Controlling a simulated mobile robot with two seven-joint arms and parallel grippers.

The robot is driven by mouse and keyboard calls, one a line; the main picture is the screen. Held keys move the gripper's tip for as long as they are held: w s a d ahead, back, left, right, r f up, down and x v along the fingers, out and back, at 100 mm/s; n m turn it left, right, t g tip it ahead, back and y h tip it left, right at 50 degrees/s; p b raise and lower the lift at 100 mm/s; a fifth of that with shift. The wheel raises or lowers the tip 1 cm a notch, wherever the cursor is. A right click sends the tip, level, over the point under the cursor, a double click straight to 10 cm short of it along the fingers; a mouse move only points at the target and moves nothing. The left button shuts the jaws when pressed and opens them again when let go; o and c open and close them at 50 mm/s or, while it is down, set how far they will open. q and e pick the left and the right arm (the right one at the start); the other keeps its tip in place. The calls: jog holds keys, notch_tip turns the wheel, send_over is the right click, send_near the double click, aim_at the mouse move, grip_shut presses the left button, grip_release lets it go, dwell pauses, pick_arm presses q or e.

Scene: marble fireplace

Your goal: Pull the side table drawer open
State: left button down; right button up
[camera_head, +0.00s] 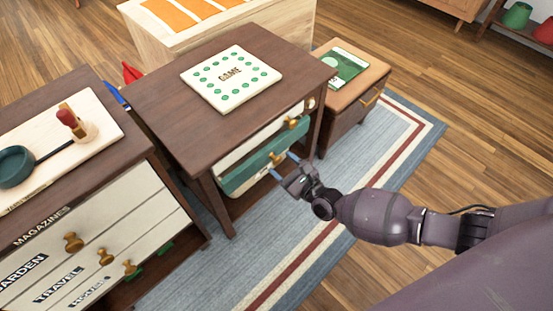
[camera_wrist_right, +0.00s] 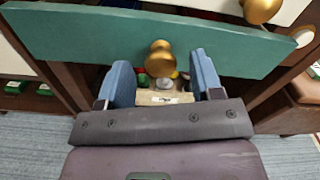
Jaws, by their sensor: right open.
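The side table (camera_head: 185,105) is dark wood and stands mid-picture in the head view. Its front has a white panel and a green drawer front (camera_head: 252,172) with brass knobs. In the right wrist view the green drawer front (camera_wrist_right: 90,38) spans the top, with a round brass knob (camera_wrist_right: 160,58) in its middle. My right gripper (camera_head: 286,167) is at the table's front, beside the green front. Its two blue fingers (camera_wrist_right: 160,80) are apart, one each side of the knob in the wrist view, with gaps to it. My left gripper is not in view.
A white game board (camera_head: 231,77) lies on the side table. A magazine cabinet (camera_head: 100,230) stands at the left, and a low brown stand with a green book (camera_head: 345,67) at the right. A blue rug (camera_head: 400,150) covers the floor in front.

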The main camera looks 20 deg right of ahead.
jog(key=shift+x, duration=1.35)
jog(key=shift+s, duration=0.1)
grip_shut()
